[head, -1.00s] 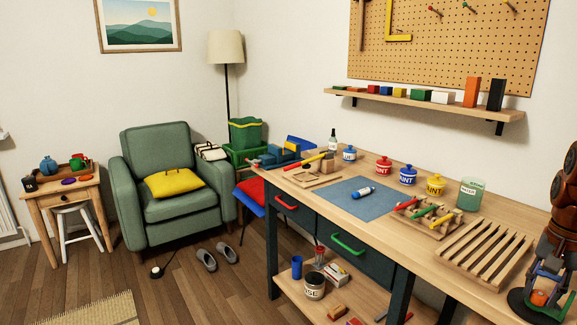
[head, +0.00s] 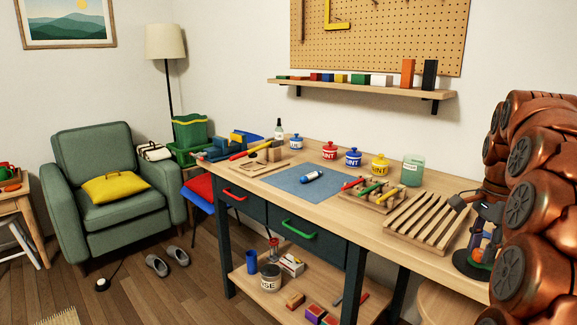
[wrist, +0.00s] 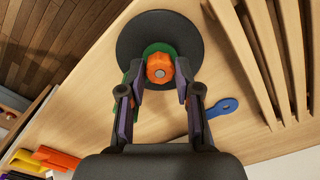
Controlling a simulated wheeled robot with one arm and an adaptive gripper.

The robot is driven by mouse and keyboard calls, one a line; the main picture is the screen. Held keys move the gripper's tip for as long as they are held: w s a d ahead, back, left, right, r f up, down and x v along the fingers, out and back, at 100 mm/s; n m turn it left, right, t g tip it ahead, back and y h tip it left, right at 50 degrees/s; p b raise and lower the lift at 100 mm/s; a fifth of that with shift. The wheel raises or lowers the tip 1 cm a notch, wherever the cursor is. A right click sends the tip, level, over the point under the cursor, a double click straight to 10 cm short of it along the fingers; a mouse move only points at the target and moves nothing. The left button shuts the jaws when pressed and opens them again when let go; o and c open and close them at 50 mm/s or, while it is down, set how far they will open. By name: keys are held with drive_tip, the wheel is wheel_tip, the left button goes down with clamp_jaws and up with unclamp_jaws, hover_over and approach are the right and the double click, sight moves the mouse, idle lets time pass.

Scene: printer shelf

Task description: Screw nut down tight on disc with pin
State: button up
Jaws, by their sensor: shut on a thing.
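A grey pin end (wrist: 160,72) shows in the nut's hole. A green round part (wrist: 153,49) shows under the nut. My gripper (wrist: 160,77) has one finger on each side of the nut and is shut on it. In the head view my gripper (head: 483,238) is over the disc (head: 467,265) at the bench's right end, and the nut (head: 476,255) is partly hidden. How tight the nut is cannot be seen.
A slatted wooden rack (head: 432,222) stands close beside the disc. A blue spanner-like tool (wrist: 222,107) lies on the bench near my right finger. A jar (head: 413,172), paint pots and a blue mat (head: 306,186) are farther along. The bench edge is near.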

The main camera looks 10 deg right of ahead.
drive_tip(key=m+b, duration=0.1)
drive_tip(key=m, duration=0.2)
drive_tip(key=shift+m, duration=0.3)
drive_tip(key=o, duration=0.6)
drive_tip(key=shift+c, duration=0.2)
